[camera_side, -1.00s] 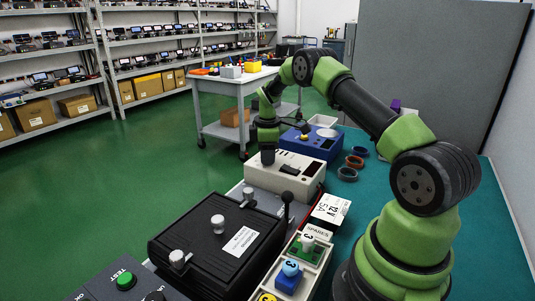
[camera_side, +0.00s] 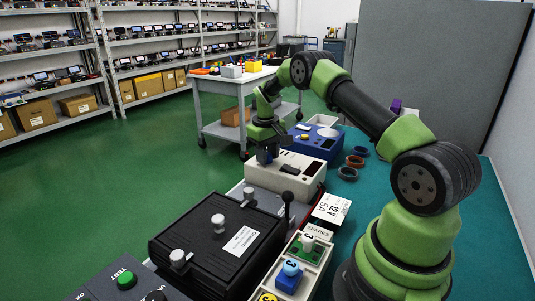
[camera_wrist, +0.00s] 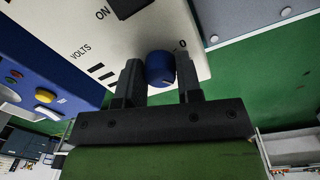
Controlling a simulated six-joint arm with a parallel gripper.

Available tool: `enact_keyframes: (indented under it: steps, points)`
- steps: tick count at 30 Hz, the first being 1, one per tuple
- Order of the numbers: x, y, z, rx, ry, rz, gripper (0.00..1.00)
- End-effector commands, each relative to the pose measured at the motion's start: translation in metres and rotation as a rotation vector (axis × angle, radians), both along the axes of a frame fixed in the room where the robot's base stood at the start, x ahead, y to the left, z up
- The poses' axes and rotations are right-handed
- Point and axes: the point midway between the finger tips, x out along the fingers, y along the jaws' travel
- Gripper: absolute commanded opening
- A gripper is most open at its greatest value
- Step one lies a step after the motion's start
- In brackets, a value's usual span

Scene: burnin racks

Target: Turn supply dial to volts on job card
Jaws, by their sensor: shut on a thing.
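The supply is a cream box (camera_side: 290,176) on the bench in the side view, under my gripper (camera_side: 266,158). In the wrist view its cream face (camera_wrist: 60,25) shows the print VOLTS and ON, and a 0 near the edge. The blue dial knob (camera_wrist: 160,68) stands between the two dark fingers of my gripper (camera_wrist: 160,84), which is shut on it. The knob's pointer cannot be made out. A white job card (camera_side: 331,208) lies right of the supply and reads 12 V and 5A.
A blue box (camera_side: 318,142) with a yellow button stands behind the supply. In front are a black case (camera_side: 200,250) with pale knobs, an upright dark lever (camera_side: 287,199) and a spares tray (camera_side: 322,252). Coloured rings (camera_side: 354,161) lie on the teal mat.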

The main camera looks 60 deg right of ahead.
Motion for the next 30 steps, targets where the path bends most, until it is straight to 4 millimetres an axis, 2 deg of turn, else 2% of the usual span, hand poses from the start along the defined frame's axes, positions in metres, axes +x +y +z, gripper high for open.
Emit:
enact_keyframes:
  steps: [12, 30]
  points:
    - [0.0024, 0.0002, 0.0001, -0.004, -0.007, -0.213, 0.09]
    - [0.0024, 0.0002, 0.0001, -0.004, -0.007, -0.253, 0.09]
